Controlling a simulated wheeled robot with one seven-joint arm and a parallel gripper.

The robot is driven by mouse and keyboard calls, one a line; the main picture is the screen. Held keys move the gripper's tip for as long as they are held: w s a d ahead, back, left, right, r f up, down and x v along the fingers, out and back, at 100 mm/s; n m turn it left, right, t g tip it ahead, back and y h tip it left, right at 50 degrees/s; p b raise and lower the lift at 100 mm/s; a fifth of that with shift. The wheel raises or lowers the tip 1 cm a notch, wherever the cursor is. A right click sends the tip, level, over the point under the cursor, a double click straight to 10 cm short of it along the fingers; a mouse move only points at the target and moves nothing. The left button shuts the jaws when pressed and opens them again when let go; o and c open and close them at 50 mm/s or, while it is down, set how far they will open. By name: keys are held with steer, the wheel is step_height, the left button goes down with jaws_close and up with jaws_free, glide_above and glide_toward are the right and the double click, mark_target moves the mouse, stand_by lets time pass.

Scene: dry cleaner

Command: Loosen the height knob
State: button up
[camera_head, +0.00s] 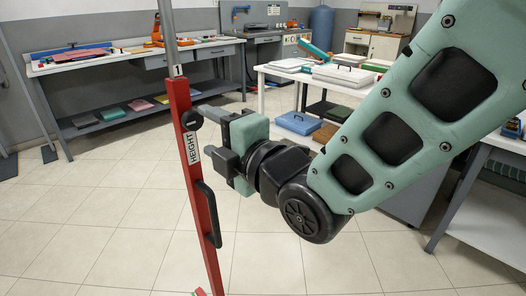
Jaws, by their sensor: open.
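The height knob (191,120) is black and round and sits on the upper part of a red post (203,215). Just below it is a white HEIGHT label (192,148). My gripper (209,132) is open, its two dark fingers one above the other, pointing left toward the post. The upper fingertip is close to the right side of the knob. I cannot tell whether it touches. The lower finger is beside the label. I see nothing between the fingers.
A black handle (209,214) stands off the post below my gripper. A grey metal tube (167,35) rises from the post's top. A workbench (150,60) stands behind, and a white table (330,82) with folded items is behind my arm. Tiled floor is open around the post.

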steer(key=b+v, duration=1)
steer(key=v, duration=0.1)
steer(key=shift+s+d, duration=0.2)
